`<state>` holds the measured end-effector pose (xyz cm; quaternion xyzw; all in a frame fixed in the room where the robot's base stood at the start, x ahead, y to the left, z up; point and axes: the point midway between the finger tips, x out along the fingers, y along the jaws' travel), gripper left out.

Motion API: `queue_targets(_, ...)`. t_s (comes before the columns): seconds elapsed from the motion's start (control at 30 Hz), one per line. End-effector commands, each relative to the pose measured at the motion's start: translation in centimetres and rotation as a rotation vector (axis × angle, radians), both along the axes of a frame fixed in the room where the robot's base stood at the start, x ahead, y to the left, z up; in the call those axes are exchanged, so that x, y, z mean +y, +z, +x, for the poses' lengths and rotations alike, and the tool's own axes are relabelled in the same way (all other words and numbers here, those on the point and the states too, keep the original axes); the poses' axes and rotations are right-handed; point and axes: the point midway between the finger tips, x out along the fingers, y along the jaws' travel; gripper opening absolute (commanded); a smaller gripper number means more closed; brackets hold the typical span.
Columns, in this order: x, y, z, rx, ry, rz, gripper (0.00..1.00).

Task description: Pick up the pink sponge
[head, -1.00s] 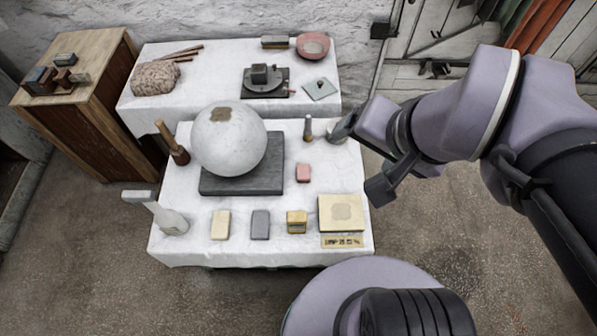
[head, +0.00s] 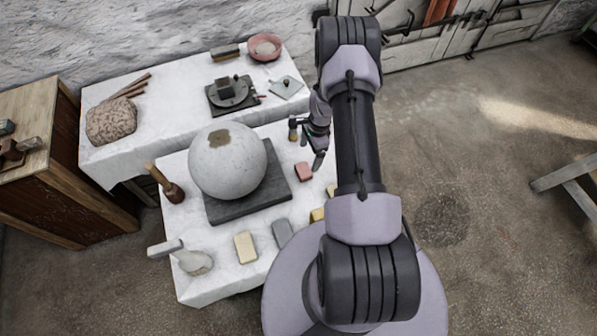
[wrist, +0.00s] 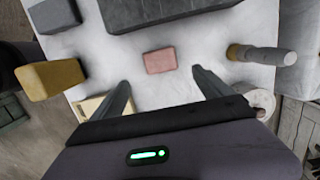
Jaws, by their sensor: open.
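The pink sponge (head: 304,171) is a small block lying on the white-covered near table, right of the dark slab under the plaster sphere. In the wrist view the pink sponge (wrist: 160,61) lies ahead of the fingertips, between their lines, and nothing touches it. My gripper (wrist: 165,78) is open and empty, its two dark fingers spread wide. In the head view my gripper (head: 316,160) is just above and right of the sponge, partly hidden by my arm.
The plaster sphere (head: 228,161) sits on a dark slab (head: 247,202) beside the sponge. A yellow block (wrist: 50,79) and a grey block (head: 282,233) lie on the near side. Bare white cloth surrounds the sponge.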

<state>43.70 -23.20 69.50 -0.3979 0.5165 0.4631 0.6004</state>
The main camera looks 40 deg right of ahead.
Motion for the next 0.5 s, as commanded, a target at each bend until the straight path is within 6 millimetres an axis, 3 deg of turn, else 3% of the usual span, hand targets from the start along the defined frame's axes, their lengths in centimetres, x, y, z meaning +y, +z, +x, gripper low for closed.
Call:
queue_targets(0.03,0.3,-2.0,0.0,0.001,0.002,0.000,0.89)
queue_targets(0.1,0.5,-3.5,0.1,0.001,0.001,0.001,0.89)
queue_targets(0.37,1.0,-6.2,0.3,0.001,0.003,0.000,0.89)
queue_targets(0.5,1.5,-9.1,0.5,0.001,0.003,0.001,0.89)
